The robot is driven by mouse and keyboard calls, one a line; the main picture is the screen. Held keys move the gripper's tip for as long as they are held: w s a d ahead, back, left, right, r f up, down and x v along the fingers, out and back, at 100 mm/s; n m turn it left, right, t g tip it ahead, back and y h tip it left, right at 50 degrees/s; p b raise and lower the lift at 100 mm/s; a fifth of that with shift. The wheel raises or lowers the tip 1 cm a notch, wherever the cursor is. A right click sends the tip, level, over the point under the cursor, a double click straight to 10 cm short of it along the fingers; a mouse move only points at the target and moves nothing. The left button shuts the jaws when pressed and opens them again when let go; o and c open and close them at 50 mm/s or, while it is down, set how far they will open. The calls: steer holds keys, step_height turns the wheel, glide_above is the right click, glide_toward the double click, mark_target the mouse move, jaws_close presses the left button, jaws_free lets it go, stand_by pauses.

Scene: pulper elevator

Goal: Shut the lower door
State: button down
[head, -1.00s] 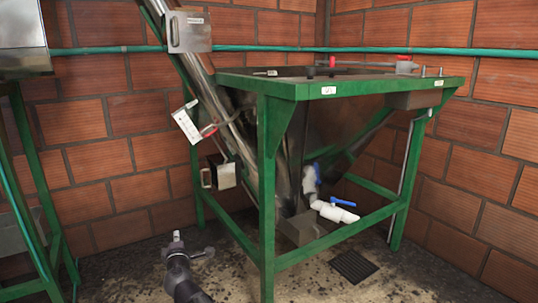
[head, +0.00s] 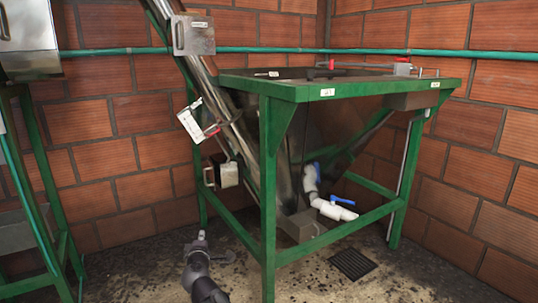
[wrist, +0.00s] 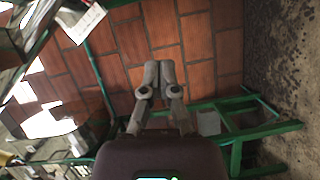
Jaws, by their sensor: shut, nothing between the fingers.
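The metal elevator tube (head: 219,95) slopes down into the steel hopper. A small box-like door with a handle (head: 209,177), which I take as the lower door (head: 229,174), sits low on the tube's left side. It seems to stand out from the tube, but I cannot tell how far it is open. A similar upper door (head: 193,35) is near the top. My gripper (head: 201,236) is below the lower door, apart from it, near the floor in the picture. In the wrist view my gripper (wrist: 159,75) has its fingers together and empty, with brick wall behind.
A green frame (head: 266,200) carries the hopper just right of my gripper. A white plate (head: 190,122) juts from the tube between the two doors. Another green stand (head: 40,190) is at the left. White pipes with blue handles (head: 330,208) are under the hopper.

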steer(key=s+d+f+m+g+h+p, duration=0.15)
steer(key=d+m, duration=0.25)
steer(key=d, duration=0.5)
steer(key=d+f+m+g+h+p, duration=0.1)
steer(key=d+f+m+g+h, duration=0.15)
steer(key=d, duration=0.55)
steer(key=s+d+f+m+g+h+p, duration=0.1)
steer(key=d+m+g+h+p, duration=0.15)
steer(key=d+m, duration=0.45)
steer(key=s+d+f+m+g+y+p, duration=0.2)
steer(key=s+d+g, duration=0.3)
steer(key=s+d, duration=0.25)
steer(key=s+d+f+m+g+y+p, duration=0.1)
steer(key=s+d+m+g+y+p, duration=0.15)
steer(key=s+d+g, duration=0.4)
step_height(320, 180, up, 38)
steer(key=s+t+p, duration=0.1)
steer(key=s+p, duration=0.1)
steer(key=p, duration=3.5)
steer(key=shift+s+h, duration=0.2)
steer(key=shift+h, duration=0.1)
steer(key=shift+f, duration=0.1)
steer(key=c, duration=0.7)
jaws_free()
steer(key=shift+s, duration=0.15)
